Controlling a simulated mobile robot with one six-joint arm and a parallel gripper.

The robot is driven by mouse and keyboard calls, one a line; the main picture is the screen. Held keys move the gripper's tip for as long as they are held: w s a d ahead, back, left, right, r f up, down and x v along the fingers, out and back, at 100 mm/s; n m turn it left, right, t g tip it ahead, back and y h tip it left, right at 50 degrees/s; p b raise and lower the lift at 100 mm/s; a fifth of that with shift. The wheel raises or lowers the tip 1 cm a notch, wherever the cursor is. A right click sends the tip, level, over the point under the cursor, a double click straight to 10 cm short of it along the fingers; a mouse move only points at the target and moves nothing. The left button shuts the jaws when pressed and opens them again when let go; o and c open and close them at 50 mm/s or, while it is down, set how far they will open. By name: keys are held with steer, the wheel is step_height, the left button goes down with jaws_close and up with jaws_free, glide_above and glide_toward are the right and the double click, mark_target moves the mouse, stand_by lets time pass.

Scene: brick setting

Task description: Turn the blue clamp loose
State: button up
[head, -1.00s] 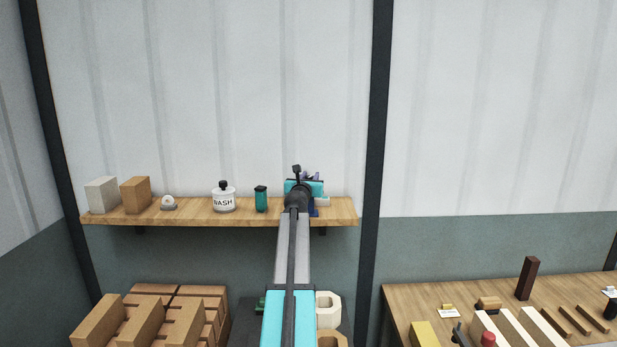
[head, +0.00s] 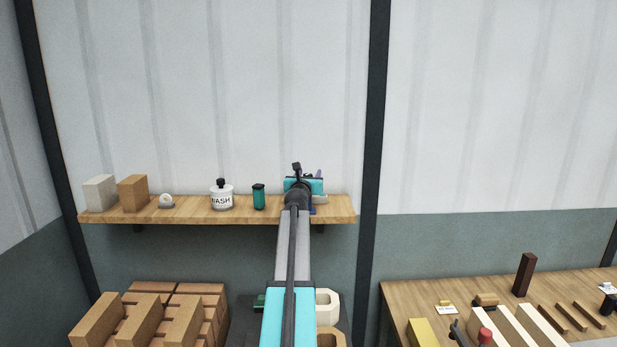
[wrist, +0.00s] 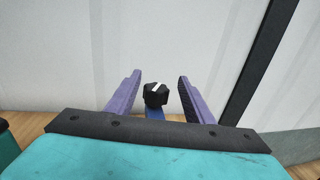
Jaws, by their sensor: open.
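The blue clamp (wrist: 154,113) stands on the wooden shelf against the wall, mostly hidden behind my gripper. In the wrist view, its black knob (wrist: 156,96) with a white line on top shows between my fingers. A sliver of dark blue shows beside my wrist in the head view (head: 312,209). My gripper (wrist: 160,78) is open, with one purple finger on each side of the knob and a visible gap on both sides. In the head view my gripper (head: 304,185) is at the right part of the shelf.
The shelf (head: 185,216) also holds a white block (head: 99,194), a brown block (head: 133,194), a small round dial (head: 166,201), a WASH jar (head: 222,197) and a teal canister (head: 259,197). Stacked bricks (head: 165,315) lie below left. A workbench (head: 405,305) with pieces stands right.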

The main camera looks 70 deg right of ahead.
steer(key=shift+s+a+f+b, duration=0.15)
steer(key=shift+a+b, duration=0.1)
steer(key=shift+a, duration=0.65)
steer(key=shift+s+a+r+b, duration=0.1)
steer(key=shift+a+b, duration=0.15)
steer(key=shift+a, duration=0.65)
steer(key=shift+s+a+f+b, duration=0.15)
steer(key=shift+a+b, duration=0.1)
steer(key=shift+a, duration=0.65)
steer(key=s+a+b, duration=0.1)
steer(key=a+b, duration=0.1)
steer(key=a, duration=0.6)
steer(key=shift+s+r, duration=0.2)
steer(key=shift+s, duration=0.2)
steer(key=shift+a, duration=0.1)
steer(key=shift+f, duration=0.15)
